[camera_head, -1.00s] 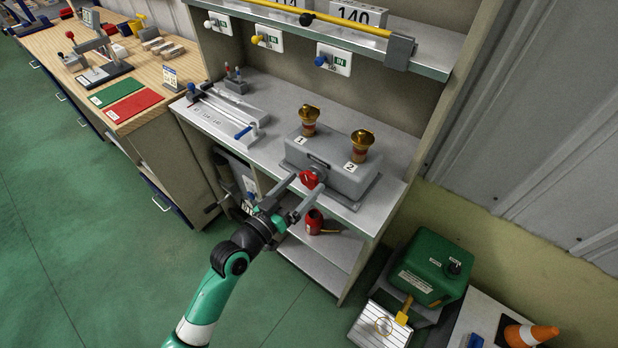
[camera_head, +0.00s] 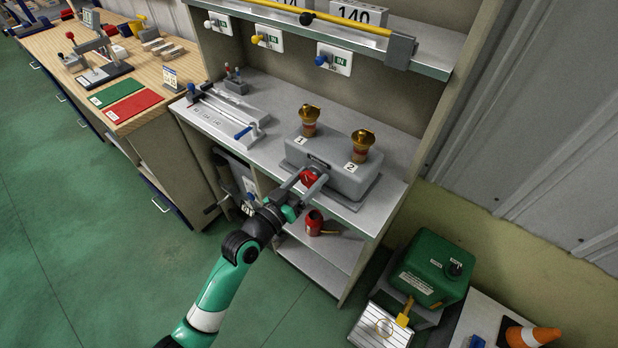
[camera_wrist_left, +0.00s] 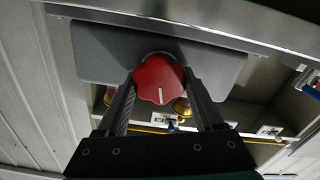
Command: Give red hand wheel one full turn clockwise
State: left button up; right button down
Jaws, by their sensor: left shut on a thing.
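The red hand wheel (camera_head: 309,178) is on the front of a grey box (camera_head: 333,172) on the bench. My left gripper (camera_head: 308,180) is shut on the wheel, one finger on either side of it. In the left wrist view the wheel (camera_wrist_left: 158,80) sits between the two fingers (camera_wrist_left: 160,95), and a white line on its face points down and slightly right. The gripper partly covers the wheel in the head view. My right gripper is in neither view.
Two brass-topped cups (camera_head: 309,121) marked 1 and 2 stand on the box. A red can (camera_head: 314,222) is on the shelf below, close to my left arm. A white slotted fixture (camera_head: 222,112) lies left of the box.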

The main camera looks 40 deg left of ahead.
pick_arm(q)
jog(key=shift+f+m+b, duration=0.15)
jog(key=shift+m+b, duration=0.35)
jog(key=shift+m, duration=0.2)
jog(key=shift+d+m, duration=0.1)
jog(key=shift+m, duration=0.8)
jog(key=o, duration=1.4)
jog(key=shift+s, duration=0.1)
jog(key=shift+s+r, duration=0.2)
jog(key=shift+s, duration=0.15)
jog(key=s, duration=0.3)
jog(key=s+d, duration=0.1)
jog(key=s, duration=0.3)
jog(key=s+p, duration=0.1)
jog(key=s, duration=0.2)
jog(key=shift+s+d, duration=0.25)
jog(key=shift+s, duration=0.1)
